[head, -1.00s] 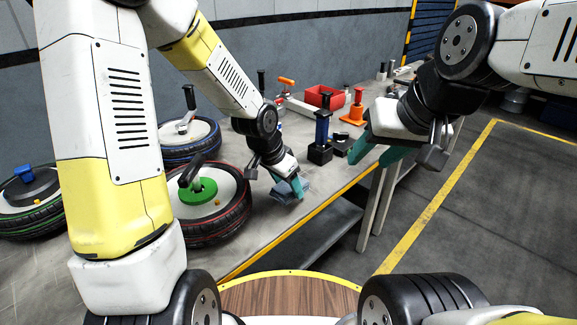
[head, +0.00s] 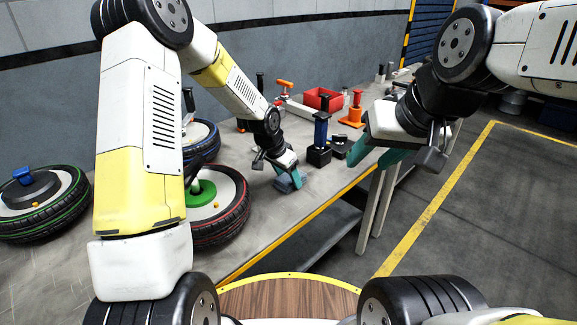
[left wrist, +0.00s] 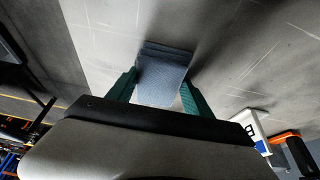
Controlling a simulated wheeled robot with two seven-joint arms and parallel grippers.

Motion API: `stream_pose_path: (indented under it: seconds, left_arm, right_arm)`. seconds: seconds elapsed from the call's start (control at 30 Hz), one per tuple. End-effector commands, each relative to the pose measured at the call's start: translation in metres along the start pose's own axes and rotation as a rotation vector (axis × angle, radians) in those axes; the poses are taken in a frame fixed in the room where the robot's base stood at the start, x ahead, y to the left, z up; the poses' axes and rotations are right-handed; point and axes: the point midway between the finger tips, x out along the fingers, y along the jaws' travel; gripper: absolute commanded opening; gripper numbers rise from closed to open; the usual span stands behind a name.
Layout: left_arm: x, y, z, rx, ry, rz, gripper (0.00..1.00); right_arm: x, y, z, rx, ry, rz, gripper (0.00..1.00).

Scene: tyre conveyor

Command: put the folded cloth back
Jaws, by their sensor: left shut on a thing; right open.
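The folded cloth (left wrist: 162,78) is blue-grey and sits between the green fingers of my left gripper (left wrist: 158,92) in the left wrist view. In the head view my left gripper (head: 290,177) is shut on the cloth (head: 285,183) low at the bench, right of the red-rimmed tyre. I cannot tell whether the cloth touches the bench top. My right gripper (head: 378,157) is open and empty, with green fingers, near the bench's front edge.
The bench (head: 262,222) is bare in front of the cloth. A blue-handled tool on a black base (head: 320,140), a red bin (head: 322,99) and an orange-based tool (head: 355,112) stand behind.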

Motion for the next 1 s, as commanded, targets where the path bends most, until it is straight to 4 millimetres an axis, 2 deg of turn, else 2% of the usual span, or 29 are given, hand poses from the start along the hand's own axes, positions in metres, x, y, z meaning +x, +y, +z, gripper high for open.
stream_pose_path:
  seconds: [0.2,0.23,0.33,0.73,0.87,1.0]
  left_arm:
    - [0.002,0.000,0.001,0.000,0.000,0.001,0.11]
    - [0.002,0.001,0.001,0.000,0.000,0.001,0.61]
    - [0.002,0.000,0.001,0.000,0.000,0.000,0.81]
    - [-0.004,0.000,-0.001,-0.001,0.002,-0.001,0.81]
    - [-0.022,-0.001,-0.001,-0.001,0.003,-0.003,0.81]
    - [-0.053,-0.002,-0.001,-0.003,0.004,-0.005,0.81]
  right_arm:
    - [0.000,0.000,0.000,0.000,0.000,0.000,0.45]
    - [0.000,0.000,0.000,0.000,0.000,0.000,0.45]
    - [0.000,0.000,0.000,0.000,0.000,0.000,0.45]
    - [0.000,0.000,0.000,0.000,0.000,0.000,0.45]
    - [0.000,0.000,0.000,0.000,0.000,0.000,0.45]
    - [0.000,0.000,0.000,0.000,0.000,0.000,0.45]
